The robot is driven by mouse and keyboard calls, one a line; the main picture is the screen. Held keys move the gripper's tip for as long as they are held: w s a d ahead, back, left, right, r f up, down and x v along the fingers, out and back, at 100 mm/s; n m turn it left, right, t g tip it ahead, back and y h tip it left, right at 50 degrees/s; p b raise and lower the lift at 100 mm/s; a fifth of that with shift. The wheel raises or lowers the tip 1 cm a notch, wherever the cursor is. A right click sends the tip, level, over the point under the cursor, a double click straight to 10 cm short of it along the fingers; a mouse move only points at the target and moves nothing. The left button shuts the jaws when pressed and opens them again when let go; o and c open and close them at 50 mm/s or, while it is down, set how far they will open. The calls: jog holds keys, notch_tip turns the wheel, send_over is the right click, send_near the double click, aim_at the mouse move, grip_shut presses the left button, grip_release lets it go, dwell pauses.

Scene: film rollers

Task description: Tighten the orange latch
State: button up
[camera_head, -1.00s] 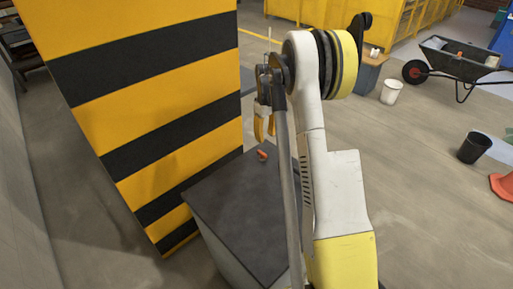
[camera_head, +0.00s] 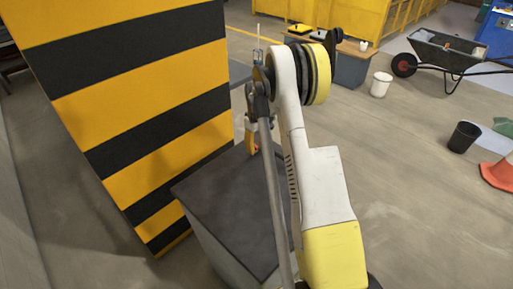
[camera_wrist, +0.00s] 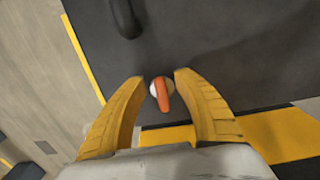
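The orange latch (camera_wrist: 162,96) shows in the wrist view as a short orange bar on a round white base, on the dark top of a box (camera_wrist: 220,40). My gripper (camera_wrist: 158,77) has its two yellow fingers spread, one on each side of the latch, with visible gaps to it. In the head view my gripper (camera_head: 252,150) points down over the far part of the dark box top (camera_head: 225,205). The latch cannot be made out there; my gripper and arm cover that spot.
A yellow and black striped pillar (camera_head: 130,100) stands close to the left of the box. A dark handle-like piece (camera_wrist: 124,18) is on the box top.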

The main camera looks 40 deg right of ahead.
grip_shut()
jog(key=m, duration=0.4)
jog(key=shift+a, duration=0.3)
jog(key=m, duration=0.4)
jog(key=shift+w+a, duration=0.15)
jog(key=shift+a, duration=0.2)
jog(key=m, duration=0.5)
jog(key=shift+w+a+p, duration=0.25)
jog(key=shift+p, duration=0.05)
jog(key=m, duration=0.4)
jog(key=shift+w+a, duration=0.1)
jog(key=shift+w, duration=0.2)
